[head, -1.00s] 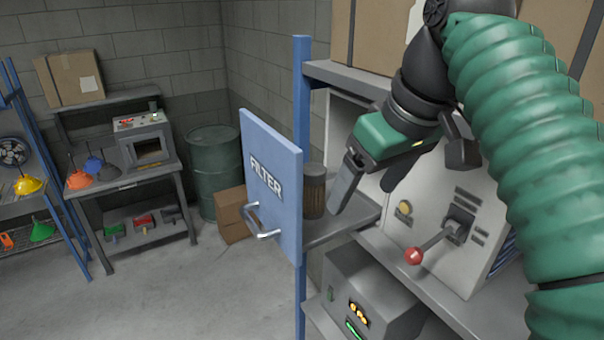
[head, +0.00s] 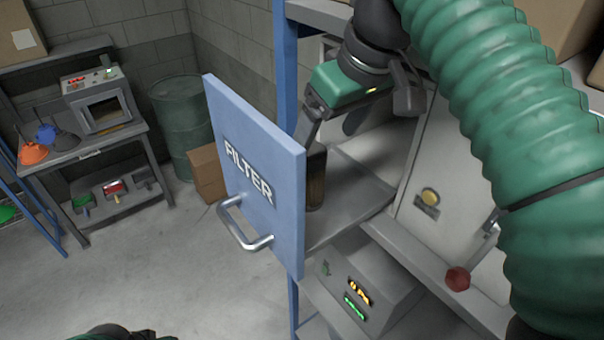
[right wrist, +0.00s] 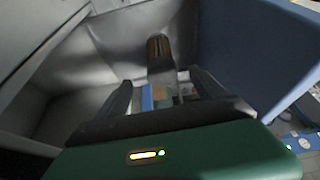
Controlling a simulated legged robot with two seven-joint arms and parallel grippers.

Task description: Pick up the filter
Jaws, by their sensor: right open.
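The filter (head: 316,180) is a brown cylinder standing on the grey drawer tray, partly hidden behind the blue door panel marked FILTER (head: 250,180). In the right wrist view the filter (right wrist: 158,50) shows upside down in the picture, ahead of the fingertips and roughly between their lines. My right gripper (head: 330,128) is open and empty, just above and behind the filter in the head view. The right wrist view shows its two fingers (right wrist: 163,82) spread apart. I cannot tell whether a finger touches the filter.
The tray (head: 350,195) extends from the grey machine. A red-knobbed lever (head: 458,279) and a lit control box (head: 355,290) are nearby at right and below. The door's handle (head: 243,230) faces outward. A green barrel (head: 180,115) and a workbench stand behind at left.

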